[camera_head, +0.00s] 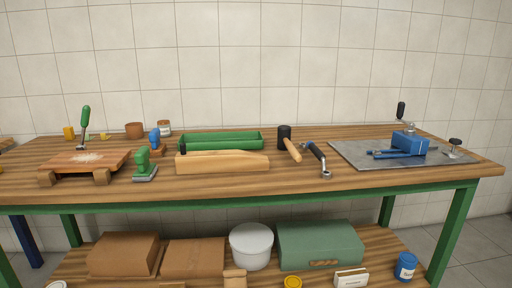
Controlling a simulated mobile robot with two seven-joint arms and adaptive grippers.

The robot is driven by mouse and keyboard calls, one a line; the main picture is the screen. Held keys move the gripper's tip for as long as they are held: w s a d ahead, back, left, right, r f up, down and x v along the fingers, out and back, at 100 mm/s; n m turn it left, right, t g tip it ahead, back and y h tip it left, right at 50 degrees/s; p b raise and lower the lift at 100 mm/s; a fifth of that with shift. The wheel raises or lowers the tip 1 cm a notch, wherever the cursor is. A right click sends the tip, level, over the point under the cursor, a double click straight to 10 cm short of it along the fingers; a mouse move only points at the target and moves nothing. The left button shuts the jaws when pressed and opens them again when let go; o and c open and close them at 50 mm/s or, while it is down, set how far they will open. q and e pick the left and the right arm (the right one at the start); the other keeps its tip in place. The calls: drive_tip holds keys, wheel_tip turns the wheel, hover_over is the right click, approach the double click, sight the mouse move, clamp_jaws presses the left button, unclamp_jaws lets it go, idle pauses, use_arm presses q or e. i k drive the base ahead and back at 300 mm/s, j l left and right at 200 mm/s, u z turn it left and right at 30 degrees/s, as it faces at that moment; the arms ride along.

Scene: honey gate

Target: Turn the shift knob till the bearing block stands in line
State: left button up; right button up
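A metal plate (360,151) lies on the right part of the workbench. A blue block (408,142), which looks like the bearing block, stands on it, with blue arms reaching left. A black knob on a metal stem (455,142), perhaps the shift knob, stands at the plate's right side, apart from the block. Whether the block stands in line is too small to tell. A black upright handle (401,109) shows behind the block. Neither of my grippers is in view.
The workbench (230,188) also bears a mallet (290,143), a wrench (318,158), a wooden plane body (222,162), a green tray (220,140) and a wooden stand (88,160). Boxes and a white tub (251,246) fill the lower shelf. The front edge before the plate is clear.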

sight(454, 142)
drive_tip(key=z, duration=1.25)
